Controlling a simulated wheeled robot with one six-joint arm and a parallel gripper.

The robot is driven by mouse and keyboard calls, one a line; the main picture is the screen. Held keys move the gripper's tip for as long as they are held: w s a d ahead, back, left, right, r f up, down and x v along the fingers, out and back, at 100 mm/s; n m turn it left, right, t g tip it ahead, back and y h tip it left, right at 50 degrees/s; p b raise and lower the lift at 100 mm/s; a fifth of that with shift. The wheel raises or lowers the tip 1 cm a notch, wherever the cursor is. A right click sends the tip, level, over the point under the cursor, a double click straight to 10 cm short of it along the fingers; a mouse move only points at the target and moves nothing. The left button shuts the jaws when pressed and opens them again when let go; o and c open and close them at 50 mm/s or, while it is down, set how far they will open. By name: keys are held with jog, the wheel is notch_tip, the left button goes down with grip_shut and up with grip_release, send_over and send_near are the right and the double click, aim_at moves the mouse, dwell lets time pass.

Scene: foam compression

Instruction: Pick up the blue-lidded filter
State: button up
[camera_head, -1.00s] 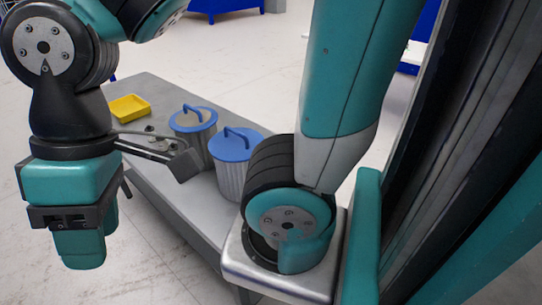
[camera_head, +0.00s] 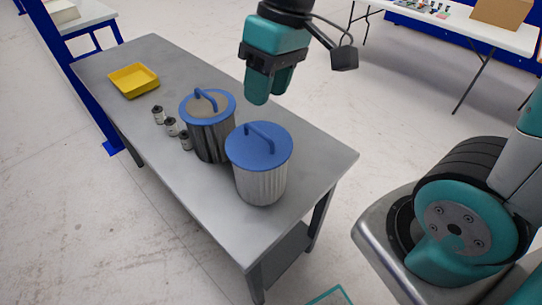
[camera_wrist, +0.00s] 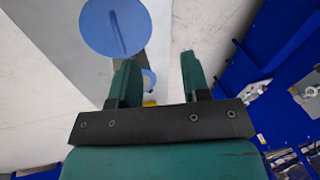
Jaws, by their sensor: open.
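The blue-lidded filter (camera_head: 262,180) stands upright on the grey table (camera_head: 150,118). It has a pale ribbed body and a solid blue lid with a bar handle; the lid (camera_wrist: 108,28) also shows at the top of the wrist view. A second, dark shiny canister (camera_head: 210,138) with a blue-rimmed lid and arched handle stands beside it, towards the back left. My gripper (camera_head: 268,94) is open and empty, above and behind the filter in the head view. In the wrist view the filter's lid lies left of the gap between my fingers (camera_wrist: 157,62).
Several small dark-capped containers (camera_head: 171,127) stand left of the canister. A yellow tray (camera_head: 133,81) sits at the table's far left. The table's right end (camera_head: 330,155) is clear. Another table with a cardboard box (camera_head: 502,12) stands at the back right.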

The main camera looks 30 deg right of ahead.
jog(key=m+h+p, duration=0.1)
jog(key=m+p, duration=0.1)
send_near(256, 129)
jog(key=shift+g, duration=0.3)
jog(key=f+p, duration=0.1)
jog(key=f, duration=0.1)
jog(key=f+p, duration=0.1)
jog(key=f, duration=0.2)
jog(key=shift+s+a, duration=0.2)
jog(key=shift+w+a+f+p, duration=0.1)
jog(key=shift+a+f+p, duration=0.1)
jog(key=shift+f+p, duration=0.55)
jog(key=shift+a+f+p, duration=0.2)
jog(key=shift+f+p, duration=0.1)
jog(key=shift+f, duration=0.85)
jog(key=shift+a+f+p, duration=0.2)
jog(key=shift+f+p, duration=0.35)
jog(key=shift+f, duration=0.35)
grip_shut()
